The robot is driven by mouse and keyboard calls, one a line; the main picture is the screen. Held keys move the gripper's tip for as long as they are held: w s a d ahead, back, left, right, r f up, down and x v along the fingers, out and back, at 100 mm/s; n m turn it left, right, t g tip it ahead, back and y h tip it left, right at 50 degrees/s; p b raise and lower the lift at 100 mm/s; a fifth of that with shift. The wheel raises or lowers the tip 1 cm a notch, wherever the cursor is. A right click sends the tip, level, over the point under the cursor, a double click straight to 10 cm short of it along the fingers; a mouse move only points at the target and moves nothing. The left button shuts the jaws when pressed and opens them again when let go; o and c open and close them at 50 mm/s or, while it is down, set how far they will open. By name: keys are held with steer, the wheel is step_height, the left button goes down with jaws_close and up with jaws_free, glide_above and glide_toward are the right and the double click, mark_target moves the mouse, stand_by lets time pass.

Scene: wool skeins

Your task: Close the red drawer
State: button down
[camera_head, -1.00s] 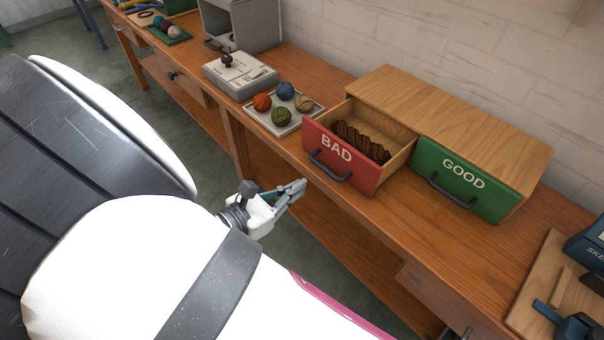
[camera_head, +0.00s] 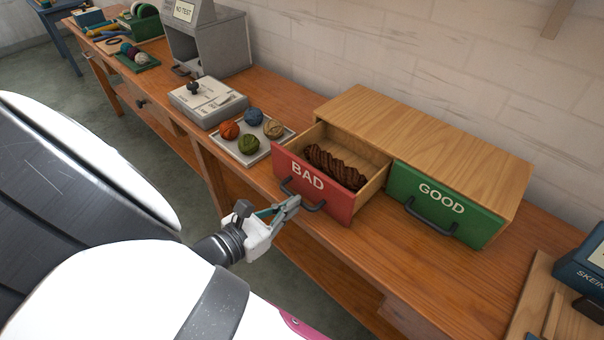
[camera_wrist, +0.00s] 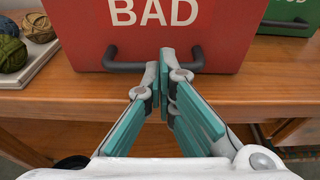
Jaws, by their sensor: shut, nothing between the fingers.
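The red drawer (camera_head: 318,188), marked BAD, stands pulled out from the wooden cabinet (camera_head: 430,125). A dark brown skein (camera_head: 335,167) lies inside it. The drawer's dark handle (camera_head: 301,196) is on its front; the handle also shows in the wrist view (camera_wrist: 122,66). My gripper (camera_head: 293,204) is shut and empty, with its fingertips at the handle in front of the red face. In the wrist view my fingertips (camera_wrist: 166,58) overlap the middle of the handle; I cannot tell whether they touch it.
The green GOOD drawer (camera_head: 443,206) to the right is shut. A tray (camera_head: 247,157) with several yarn balls sits left of the red drawer, and a grey switch box (camera_head: 206,103) lies beyond. The bench top is clear in front of the green drawer.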

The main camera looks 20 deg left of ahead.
mark_target(330, 172)
steer(key=r+x, duration=0.1)
steer(key=x, duration=0.3)
steer(key=r+b+x, duration=0.1)
steer(key=x, duration=0.4)
steer(key=r+x, duration=0.1)
steer(key=x, duration=0.3)
steer(key=shift+w+d+f+b, duration=0.15)
steer(key=shift+w+d+b, duration=0.25)
steer(key=shift+w, duration=0.3)
steer(key=shift+w+d, duration=0.1)
